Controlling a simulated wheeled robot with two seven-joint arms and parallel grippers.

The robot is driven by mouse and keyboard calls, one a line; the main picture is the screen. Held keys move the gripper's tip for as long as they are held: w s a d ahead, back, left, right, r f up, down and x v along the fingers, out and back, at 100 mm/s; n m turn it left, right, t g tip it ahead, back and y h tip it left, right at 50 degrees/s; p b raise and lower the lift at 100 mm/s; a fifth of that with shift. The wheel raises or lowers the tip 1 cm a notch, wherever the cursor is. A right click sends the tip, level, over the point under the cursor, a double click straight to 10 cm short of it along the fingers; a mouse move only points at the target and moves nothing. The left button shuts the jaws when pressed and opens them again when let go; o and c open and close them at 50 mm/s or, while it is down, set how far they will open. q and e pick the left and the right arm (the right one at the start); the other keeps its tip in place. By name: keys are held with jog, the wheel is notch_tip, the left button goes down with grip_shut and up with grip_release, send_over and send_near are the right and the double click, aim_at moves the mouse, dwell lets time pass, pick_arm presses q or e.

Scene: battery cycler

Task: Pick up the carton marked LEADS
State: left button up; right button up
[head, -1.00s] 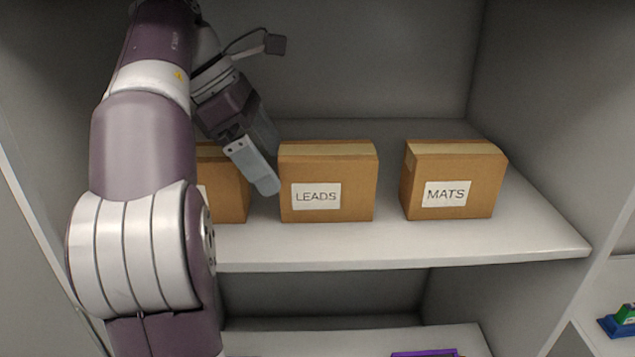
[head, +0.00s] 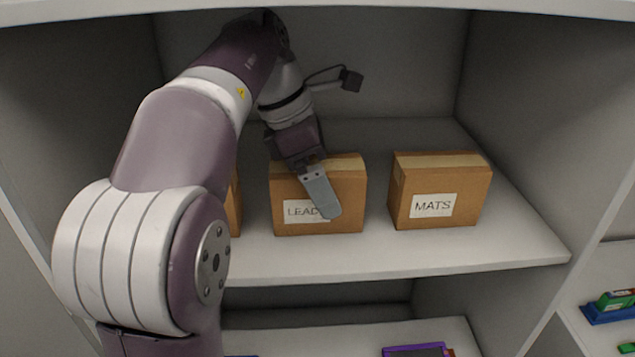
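The carton marked LEADS (head: 345,185) is a brown box with a tape strip on top and a white label. It stands upright on the shelf, between two other cartons. My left gripper (head: 322,200) comes down from above and behind. One grey finger shows in front of the carton's face and covers the end of its label. The other finger is hidden, so I cannot tell how wide the gripper is or whether it touches the carton. My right gripper is not in view.
The carton marked MATS (head: 440,190) stands to the right with a gap between. Another carton (head: 235,208) at left is mostly hidden behind my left arm. The shelf (head: 420,253) has a bare front strip. A purple-framed item (head: 415,350) lies on the shelf below.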

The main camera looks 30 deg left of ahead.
pick_arm(q)
jog(key=shift+s+d, duration=0.15)
jog(key=shift+s, duration=0.05)
jog(key=shift+a+f, duration=0.1)
jog(key=shift+a, duration=0.1)
jog(key=shift+f+b, duration=0.15)
jog(key=shift+b, duration=0.15)
jog(key=shift+d, duration=0.15)
jog(key=c, duration=1.2)
